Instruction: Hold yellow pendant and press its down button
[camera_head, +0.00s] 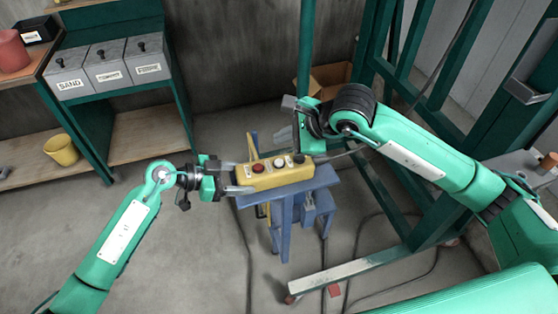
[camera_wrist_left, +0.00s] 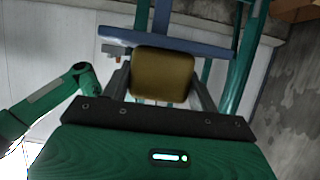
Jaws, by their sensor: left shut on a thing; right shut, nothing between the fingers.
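The yellow pendant (camera_head: 272,176) lies along the top of a small blue stand (camera_head: 287,193). It has a red, a white and a dark button on its upper face. My left gripper (camera_head: 233,180) is shut on the pendant's left end. In the left wrist view the pendant's end (camera_wrist_left: 162,74) sits between the two fingers (camera_wrist_left: 160,90). My right gripper (camera_head: 298,148) is shut and empty, its fingers pointing down close above the pendant's right end, near the dark button. I cannot tell whether the fingertips touch the button.
Grey bins (camera_head: 108,64) labelled SAND and others stand on a green shelf at the back left. A yellow bucket (camera_head: 61,149) is on the lower shelf. A green frame (camera_head: 386,150) stands close on the right. Dark cables lie on the floor. The floor at the left is clear.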

